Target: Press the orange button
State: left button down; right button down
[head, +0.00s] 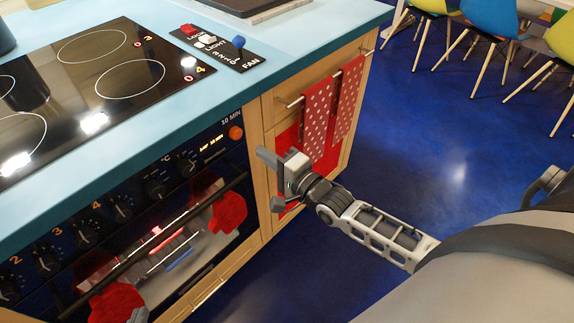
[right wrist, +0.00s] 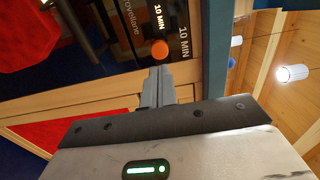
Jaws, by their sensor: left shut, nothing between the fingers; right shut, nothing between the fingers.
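The orange button (head: 236,132) is a small round knob at the upper right of the black oven panel, beside the "10 MIN" label. It also shows in the right wrist view (right wrist: 159,49), just beyond the fingertips. My right gripper (head: 265,156) is shut and empty, to the right of and a little below the button in the head view, with a visible gap there. In the right wrist view its closed fingers (right wrist: 158,74) point at the button; the exact distance is hard to tell. My left gripper (head: 138,315) shows only a small grey part at the bottom edge, shut.
The oven front (head: 165,195) has several black knobs, a handle and red mitts (head: 229,208). Above is a blue counter (head: 298,42) with a black hob and a switch panel (head: 217,47). Dotted red towels (head: 317,112) hang to the right.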

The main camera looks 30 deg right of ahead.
jog(key=v, duration=0.6)
jog(key=shift+a, duration=0.1)
dwell(0.3)
jog(key=s+a+f+n+g, duration=0.2)
jog(key=s+a+n+g, duration=0.1)
jog(key=s+n, duration=0.3)
jog(key=s+a+f+n+g+h, duration=0.1)
jog(key=s+a+f+n+g, duration=0.2)
jog(key=s+a+n, duration=0.3)
jog(key=n, duration=0.5)
jog(key=shift+s+g+h, duration=0.15)
jog(key=shift+g+h, duration=0.15)
jog(key=shift+g, duration=0.1)
dwell(3.2)
